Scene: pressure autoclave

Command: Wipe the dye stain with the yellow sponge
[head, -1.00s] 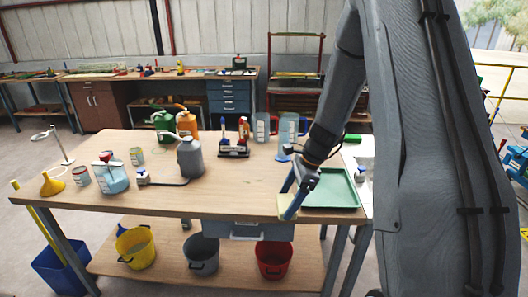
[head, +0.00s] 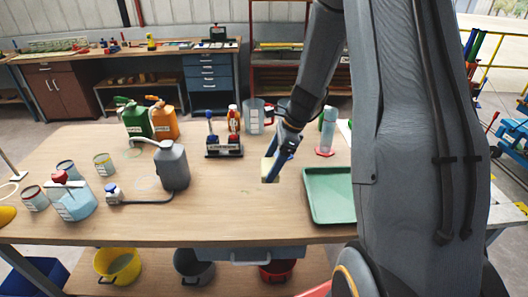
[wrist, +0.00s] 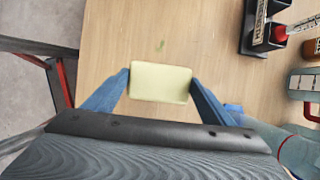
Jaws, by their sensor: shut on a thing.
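The pale yellow sponge (wrist: 160,82) is between the two blue fingers of my gripper (wrist: 158,90) in the wrist view, and they are shut on its sides. In the head view my gripper (head: 273,165) points down over the wooden workbench (head: 215,210), left of the green tray, with the sponge (head: 268,171) at its tip. I cannot tell whether the sponge touches the bench top. A small faint green stain (wrist: 162,44) lies on the wood just above the sponge in the wrist view. It is very faint in the head view (head: 246,190).
The green tray (head: 330,196) stands right of my gripper. A grey can (head: 173,165) is at left.

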